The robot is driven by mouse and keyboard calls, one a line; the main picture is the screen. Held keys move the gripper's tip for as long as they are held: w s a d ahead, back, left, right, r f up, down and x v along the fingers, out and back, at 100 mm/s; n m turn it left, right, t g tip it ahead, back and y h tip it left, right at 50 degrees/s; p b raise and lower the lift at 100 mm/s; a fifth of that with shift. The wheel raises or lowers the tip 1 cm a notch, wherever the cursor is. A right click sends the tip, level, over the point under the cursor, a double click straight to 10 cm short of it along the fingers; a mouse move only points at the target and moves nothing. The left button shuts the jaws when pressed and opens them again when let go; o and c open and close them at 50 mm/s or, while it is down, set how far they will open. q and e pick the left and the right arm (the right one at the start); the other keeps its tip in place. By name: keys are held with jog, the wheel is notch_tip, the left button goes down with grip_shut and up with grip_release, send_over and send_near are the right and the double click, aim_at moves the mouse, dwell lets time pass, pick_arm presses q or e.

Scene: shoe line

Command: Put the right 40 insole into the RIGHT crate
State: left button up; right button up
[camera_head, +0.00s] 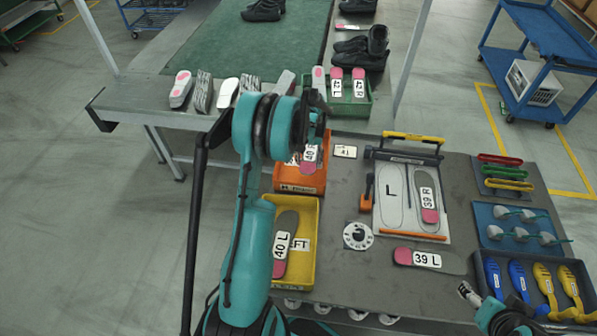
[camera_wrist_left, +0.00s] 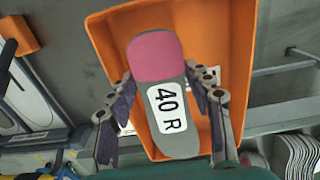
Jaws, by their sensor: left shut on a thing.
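The right 40 insole (camera_wrist_left: 176,135) is grey with a pink heel and a "40 R" label. My left gripper (camera_wrist_left: 163,92) is shut on it, one finger at each side. It is over the orange crate (camera_wrist_left: 236,45), within its outline in the left wrist view. I cannot tell whether it touches the floor. In the head view the orange crate (camera_head: 299,187) stands behind the yellow one, its front label too small to read. The insole (camera_head: 309,154) shows partly there, behind my left arm. My right gripper (camera_head: 468,291) is at the lower right, its fingers unclear.
A yellow crate (camera_head: 316,216) holds the "40 L" insole (camera_head: 281,250). A "39 L" insole (camera_head: 428,260) lies on the grey table. A board (camera_head: 405,225) carries the "39 R" insole (camera_head: 430,200). A green crate (camera_head: 348,108) with insoles stands behind.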

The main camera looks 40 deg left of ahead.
aim_at(297, 176)
pick_arm(q)
jog(key=s+a+f+b, duration=0.1)
jog(key=s+a+f, duration=0.1)
jog(key=a, duration=0.1)
jog(key=shift+s+f, duration=0.3)
jog(key=shift+f, duration=0.05)
jog(key=shift+f+b, duration=0.65)
jog(key=shift+f, duration=1.25)
jog(key=shift+f, duration=0.2)
jog(key=o, duration=1.1)
jog(key=shift+c, duration=0.2)
jog(key=shift+r, duration=0.1)
